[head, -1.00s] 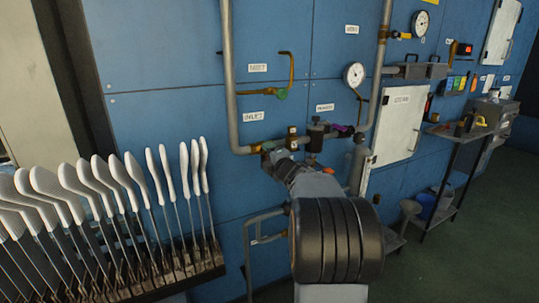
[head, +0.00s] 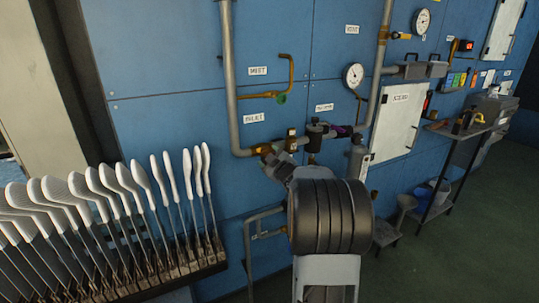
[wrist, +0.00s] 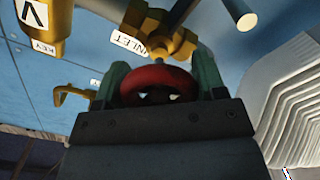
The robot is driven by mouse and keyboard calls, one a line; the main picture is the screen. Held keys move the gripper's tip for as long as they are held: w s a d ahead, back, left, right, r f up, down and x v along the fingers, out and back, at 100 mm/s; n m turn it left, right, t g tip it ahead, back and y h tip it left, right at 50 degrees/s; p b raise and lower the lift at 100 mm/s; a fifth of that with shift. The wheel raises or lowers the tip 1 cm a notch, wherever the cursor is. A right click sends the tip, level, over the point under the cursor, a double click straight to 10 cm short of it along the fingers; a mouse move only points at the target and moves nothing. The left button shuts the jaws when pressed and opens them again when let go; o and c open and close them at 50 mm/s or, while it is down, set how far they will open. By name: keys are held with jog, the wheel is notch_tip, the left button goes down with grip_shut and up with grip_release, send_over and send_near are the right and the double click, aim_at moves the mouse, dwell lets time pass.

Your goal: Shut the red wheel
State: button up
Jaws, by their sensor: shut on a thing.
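The red wheel (wrist: 158,77) shows in the wrist view, on a brass valve (wrist: 160,38) just below the INLET label (wrist: 130,42). My gripper (wrist: 163,84) has one greenish finger on each side of the wheel and is shut on it. The wheel's near part is hidden behind the dark gripper body. In the head view my gripper is at the brass fitting (head: 264,149) under the INLET label, mostly behind my arm. The wheel cannot be made out there.
A rack of white sock forms (head: 127,180) stands at the left, and its forms also show at the wrist view's right (wrist: 292,115). Grey pipes (head: 229,80), a gauge (head: 353,75) and a green valve (head: 280,98) crowd the blue wall. A shelf stand (head: 455,175) is at the right.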

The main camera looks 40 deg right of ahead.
jog(key=m+p, duration=0.4)
jog(key=m, duration=0.3)
jog(key=shift+r, duration=0.2)
jog(key=m+p, duration=0.3)
jog(key=m, duration=0.3)
jog(key=shift+d+m+p, duration=0.15)
jog(key=shift+m+p, duration=0.15)
jog(key=shift+m, duration=0.1)
jog(key=m+p, duration=0.3)
jog(key=m, duration=0.3)
jog(key=shift+f, duration=0.1)
jog(key=m+p, duration=0.2)
jog(key=m, duration=0.4)
jog(key=shift+f+p, duration=0.15)
jog(key=shift+p, duration=0.25)
jog(key=shift+d+m, duration=0.1)
jog(key=shift+m, duration=0.4)
jog(key=o, duration=0.9)
jog(key=shift+s, duration=0.1)
